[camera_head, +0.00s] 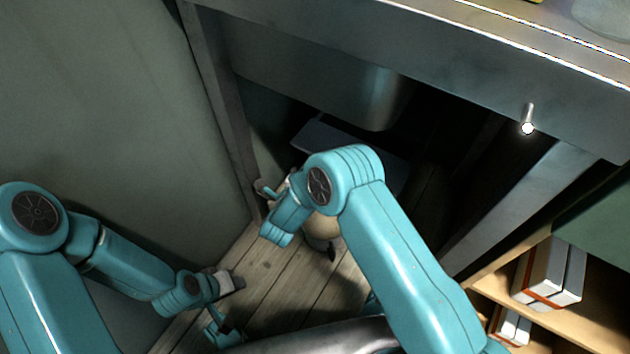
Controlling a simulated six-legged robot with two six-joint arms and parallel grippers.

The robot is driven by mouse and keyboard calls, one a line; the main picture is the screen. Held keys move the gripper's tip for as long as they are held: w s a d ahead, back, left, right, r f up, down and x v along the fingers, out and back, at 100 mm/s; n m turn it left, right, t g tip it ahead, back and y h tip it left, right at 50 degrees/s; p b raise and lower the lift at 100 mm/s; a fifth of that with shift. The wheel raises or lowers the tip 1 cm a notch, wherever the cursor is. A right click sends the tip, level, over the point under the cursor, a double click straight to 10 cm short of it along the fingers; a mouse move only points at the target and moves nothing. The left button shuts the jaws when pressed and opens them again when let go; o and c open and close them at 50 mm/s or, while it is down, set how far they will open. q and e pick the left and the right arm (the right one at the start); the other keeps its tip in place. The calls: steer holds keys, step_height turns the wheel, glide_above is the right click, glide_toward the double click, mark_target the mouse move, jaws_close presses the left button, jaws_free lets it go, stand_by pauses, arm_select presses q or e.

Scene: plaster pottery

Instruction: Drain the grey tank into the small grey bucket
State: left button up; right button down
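A grey metal tank (365,98) with a rounded lower corner hangs under the workbench; its outlet is not visible. My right gripper (268,190) reaches in below the tank, near the left bench leg. Its own wrist and arm partly hide it, so its opening is unclear. A pale beige rounded object (322,228) stands on the floor behind my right arm, mostly hidden. My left gripper (232,306) is low over the floorboards at the lower left, its fingers apart with nothing visible between them. I cannot make out the small grey bucket for certain.
The bench leg (220,110) stands left of the opening; another support (520,205) slopes at the right. A wooden shelf (560,325) with white boxes (550,275) is at lower right. A small metal peg (528,118) sticks out of the bench front. Some floorboards (285,285) between my arms are bare.

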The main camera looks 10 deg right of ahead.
steer(key=shift+w+d+r, duration=0.1)
steer(key=shift+w+r, duration=0.05)
steer(key=shift+w, duration=0.15)
stand_by(0.4)
